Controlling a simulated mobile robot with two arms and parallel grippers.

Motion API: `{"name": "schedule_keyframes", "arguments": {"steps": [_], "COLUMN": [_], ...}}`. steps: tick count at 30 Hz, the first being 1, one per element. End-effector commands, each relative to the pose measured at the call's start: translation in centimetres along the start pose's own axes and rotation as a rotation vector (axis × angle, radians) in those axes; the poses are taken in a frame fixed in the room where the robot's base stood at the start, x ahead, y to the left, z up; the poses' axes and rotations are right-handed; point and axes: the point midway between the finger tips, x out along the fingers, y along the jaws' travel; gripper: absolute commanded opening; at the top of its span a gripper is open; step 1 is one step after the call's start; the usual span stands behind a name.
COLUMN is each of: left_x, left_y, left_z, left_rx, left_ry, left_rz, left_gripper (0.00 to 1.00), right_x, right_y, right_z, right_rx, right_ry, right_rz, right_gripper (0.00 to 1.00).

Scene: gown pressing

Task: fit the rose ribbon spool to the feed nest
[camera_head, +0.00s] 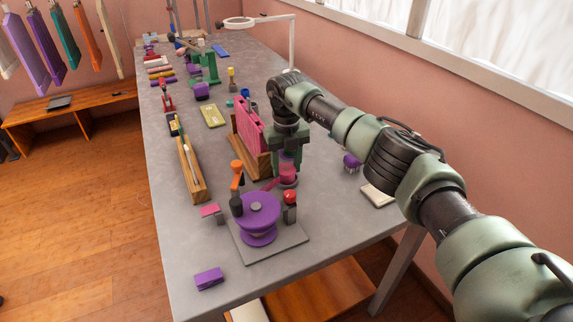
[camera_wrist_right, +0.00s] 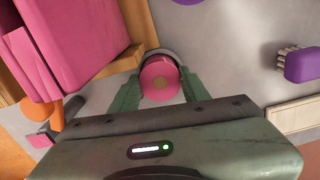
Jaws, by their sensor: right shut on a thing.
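My right gripper (camera_head: 287,160) points down over the table and is shut on the rose ribbon spool (camera_head: 288,172). In the right wrist view the rose spool (camera_wrist_right: 160,78) sits between the two green fingers, its round face toward the camera. In the head view the spool is just behind the grey base plate (camera_head: 284,243) of a device with a purple drum (camera_head: 258,213). My left gripper is out of view.
An orange-topped lever (camera_head: 237,178) and a red-knobbed post (camera_head: 290,205) stand close by on the device. A wooden rack with pink boards (camera_head: 247,128) is close left of my gripper. A purple brush (camera_head: 351,162) lies to the right. The table's front left is mostly clear.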

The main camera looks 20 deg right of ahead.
Motion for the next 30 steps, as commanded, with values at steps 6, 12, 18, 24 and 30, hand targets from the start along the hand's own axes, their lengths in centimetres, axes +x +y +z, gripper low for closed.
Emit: {"name": "schedule_keyframes", "arguments": {"steps": [6,12,18,24,30], "left_x": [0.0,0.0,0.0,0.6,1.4], "left_y": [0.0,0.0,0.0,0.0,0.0], "left_z": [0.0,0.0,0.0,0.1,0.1], "left_rx": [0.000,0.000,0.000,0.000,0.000], "left_ry": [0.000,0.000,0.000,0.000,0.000], "left_rz": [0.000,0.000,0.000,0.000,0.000], "left_gripper": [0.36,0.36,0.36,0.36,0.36], "right_x": [-0.1,-0.1,-0.1,-2.0,-5.4], "right_y": [0.0,0.0,0.0,0.0,0.0], "right_z": [0.0,0.0,0.0,0.1,0.1], "right_rx": [0.000,0.000,0.000,0.000,0.000], "right_ry": [-0.001,-0.001,-0.001,-0.005,-0.004], "right_rz": [0.000,0.000,0.000,0.001,0.000], "right_gripper": [0.04,0.71,0.71,0.71,0.71]}}
